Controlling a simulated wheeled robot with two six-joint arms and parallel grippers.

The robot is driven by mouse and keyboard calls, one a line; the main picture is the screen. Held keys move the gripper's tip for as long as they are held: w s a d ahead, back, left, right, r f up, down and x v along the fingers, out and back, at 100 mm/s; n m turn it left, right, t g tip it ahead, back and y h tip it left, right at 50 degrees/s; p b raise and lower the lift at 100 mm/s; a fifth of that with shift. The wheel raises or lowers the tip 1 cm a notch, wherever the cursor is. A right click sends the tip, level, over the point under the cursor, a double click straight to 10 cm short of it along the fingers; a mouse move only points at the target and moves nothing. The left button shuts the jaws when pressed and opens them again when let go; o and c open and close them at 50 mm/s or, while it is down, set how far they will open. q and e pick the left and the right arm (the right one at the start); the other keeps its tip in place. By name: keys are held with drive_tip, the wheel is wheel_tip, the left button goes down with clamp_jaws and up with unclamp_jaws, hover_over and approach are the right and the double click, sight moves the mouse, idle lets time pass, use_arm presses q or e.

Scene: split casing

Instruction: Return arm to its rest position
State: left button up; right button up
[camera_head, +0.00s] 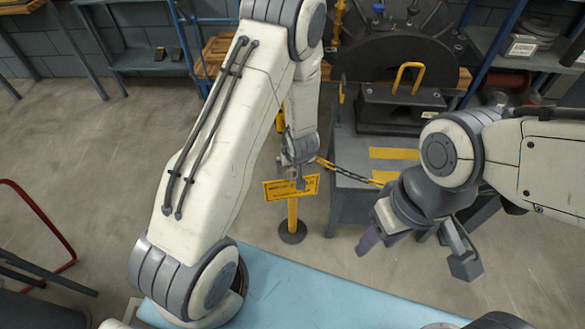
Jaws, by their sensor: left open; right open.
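My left arm (215,150) rises from the lower left and bends at an elbow at the top. Its forearm hangs down to my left gripper (299,176), which is small in the view, open, and in front of the yellow sign. Nothing shows between its fingers. My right arm (545,160) comes in from the right edge. My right gripper (418,254) points down and is open, its two fingers spread wide, with nothing visible between them. It is above the floor beyond the blue table edge.
A light blue tabletop (310,295) lies at the bottom. Beyond it stand a yellow sign (280,188) on a post with a chain (340,170) and a grey machine (350,195) with a yellow handle (408,75). A red tube frame (45,220) is at left. Open floor (110,150) lies between.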

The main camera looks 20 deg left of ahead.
use_arm(q)
drive_tip(key=s+d+r+m+g+h+p, duration=0.1)
drive_tip(key=s+d+r+m+h+p, duration=0.2)
drive_tip(key=d+r, duration=0.65)
drive_tip(key=s+d+r+m+h+p, duration=0.25)
drive_tip(key=s+d+r, duration=0.4)
drive_tip(key=r, duration=0.55)
drive_tip(key=s+a+r+m+g+y+p, duration=0.1)
drive_tip(key=s+r+m+p, duration=0.1)
drive_tip(key=s+r+m, duration=0.2)
drive_tip(key=s+a+r+m+g+y+p, duration=0.1)
drive_tip(key=s+r+m, duration=0.3)
drive_tip(key=s+r, duration=0.5)
drive_tip(key=s+g+p, duration=0.1)
drive_tip(key=s, duration=0.3)
drive_tip(key=shift+s, duration=0.25)
drive_tip(key=shift+r, duration=0.1)
idle(0.8)
